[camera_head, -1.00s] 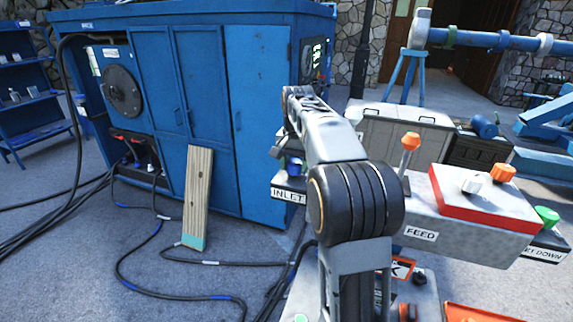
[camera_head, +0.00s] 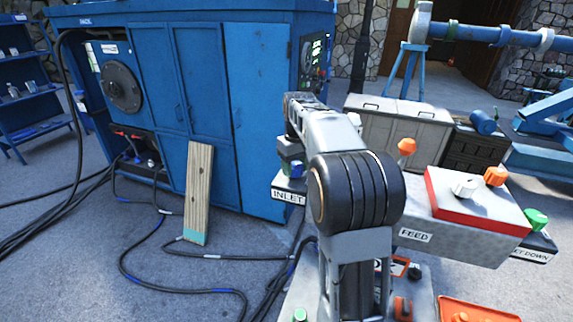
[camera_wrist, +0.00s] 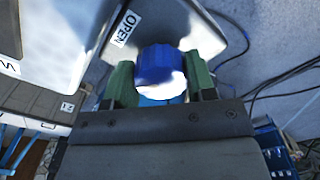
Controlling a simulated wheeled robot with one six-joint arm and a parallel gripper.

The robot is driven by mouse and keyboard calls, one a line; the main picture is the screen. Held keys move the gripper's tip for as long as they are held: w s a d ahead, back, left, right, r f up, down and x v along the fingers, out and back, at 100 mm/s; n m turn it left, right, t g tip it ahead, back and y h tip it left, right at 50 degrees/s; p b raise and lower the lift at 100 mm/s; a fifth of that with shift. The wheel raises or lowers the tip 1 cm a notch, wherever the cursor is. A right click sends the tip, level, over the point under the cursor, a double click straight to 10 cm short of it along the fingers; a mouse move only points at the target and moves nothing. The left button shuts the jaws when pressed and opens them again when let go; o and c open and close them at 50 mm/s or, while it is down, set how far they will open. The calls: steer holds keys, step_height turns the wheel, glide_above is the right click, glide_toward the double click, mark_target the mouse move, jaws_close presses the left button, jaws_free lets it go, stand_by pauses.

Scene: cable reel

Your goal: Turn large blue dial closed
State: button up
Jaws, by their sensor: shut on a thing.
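The large blue dial (camera_wrist: 158,70) shows in the wrist view, between the two green-lined fingers of my gripper (camera_wrist: 158,80). My gripper is shut on the dial, with one finger on each side of it. An OPEN label (camera_wrist: 124,28) is on the panel beside the dial, up and left of it. In the head view the blue dial (camera_head: 292,168) is partly visible above the INLET label (camera_head: 288,197), and my arm hides most of the gripper there.
A blue cabinet (camera_head: 255,120) stands behind. A plank (camera_head: 198,192) leans on it, and cables (camera_head: 150,262) lie on the floor.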

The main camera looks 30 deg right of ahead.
steer(key=n+p, duration=0.1)
steer(key=n, duration=0.3)
steer(key=shift+r, duration=0.1)
steer(key=shift+n+p, duration=0.35)
steer(key=shift+n, duration=1.85)
steer(key=o, duration=0.7)
steer(key=shift+s, duration=0.1)
steer(key=shift+o, duration=1.1)
steer(key=shift+s+d, duration=0.1)
steer(key=shift+d, duration=0.05)
